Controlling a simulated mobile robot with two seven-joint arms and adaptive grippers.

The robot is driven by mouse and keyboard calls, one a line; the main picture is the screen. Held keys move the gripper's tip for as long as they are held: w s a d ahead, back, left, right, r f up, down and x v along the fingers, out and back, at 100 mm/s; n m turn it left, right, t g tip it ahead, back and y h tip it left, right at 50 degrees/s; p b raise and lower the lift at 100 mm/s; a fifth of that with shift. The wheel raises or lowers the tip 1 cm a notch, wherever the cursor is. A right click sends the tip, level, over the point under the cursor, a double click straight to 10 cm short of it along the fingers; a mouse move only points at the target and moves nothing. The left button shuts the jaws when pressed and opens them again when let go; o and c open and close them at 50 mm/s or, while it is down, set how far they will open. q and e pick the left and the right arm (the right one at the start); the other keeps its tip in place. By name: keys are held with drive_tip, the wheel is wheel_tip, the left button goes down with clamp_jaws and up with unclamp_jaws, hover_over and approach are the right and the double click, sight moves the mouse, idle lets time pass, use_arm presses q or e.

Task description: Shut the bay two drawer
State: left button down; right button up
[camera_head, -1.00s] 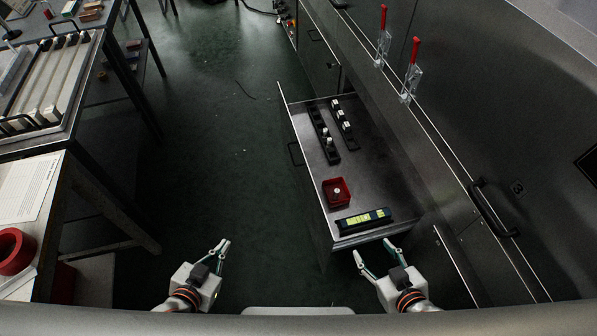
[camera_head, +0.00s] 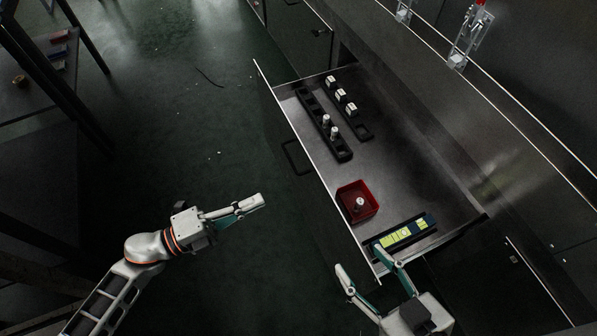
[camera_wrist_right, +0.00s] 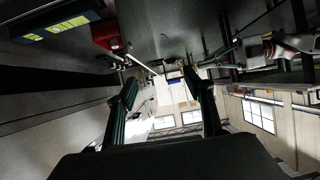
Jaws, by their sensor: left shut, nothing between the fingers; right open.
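The open drawer (camera_head: 400,165) juts out from the dryer's steel front into the aisle. Its black bar handle (camera_head: 296,158) is on the outside of its left face. My left gripper (camera_head: 258,203) is shut and empty, left of the drawer face and below the handle in the picture, apart from both. My right gripper (camera_head: 364,270) is open at the drawer's near corner. It also shows in the right wrist view (camera_wrist_right: 165,82), with nothing between its fingers. Whether a finger touches the drawer I cannot tell.
The drawer holds a red box (camera_head: 370,208), a dark device with a yellow-green label (camera_head: 403,235), and black racks (camera_head: 322,125) with small white pieces. A shelf table (camera_head: 45,80) stands at the upper left. The green floor (camera_head: 200,110) between is mostly clear.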

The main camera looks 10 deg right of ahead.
use_arm(q)
drive_tip(key=f+g, duration=0.1)
drive_tip(key=f, duration=0.1)
drive_tip(key=m+b, duration=0.1)
drive_tip(key=b, duration=0.1)
approach(320, 179)
drive_tip(key=x, duration=0.6)
drive_tip(key=shift+w+d, duration=0.1)
drive_tip(key=shift+d, duration=0.25)
use_arm(e)
drive_tip(key=shift+w+a+r+m+t, duration=0.15)
drive_tip(key=shift+a+m, duration=0.1)
drive_tip(key=shift+a, duration=0.2)
drive_tip(key=shift+w+a+r+m+t, duration=0.15)
drive_tip(key=shift+a+m, duration=0.1)
drive_tip(key=shift+a, duration=0.15)
drive_tip(key=shift+s, duration=0.1)
use_arm(q)
drive_tip(key=shift+d, duration=0.1)
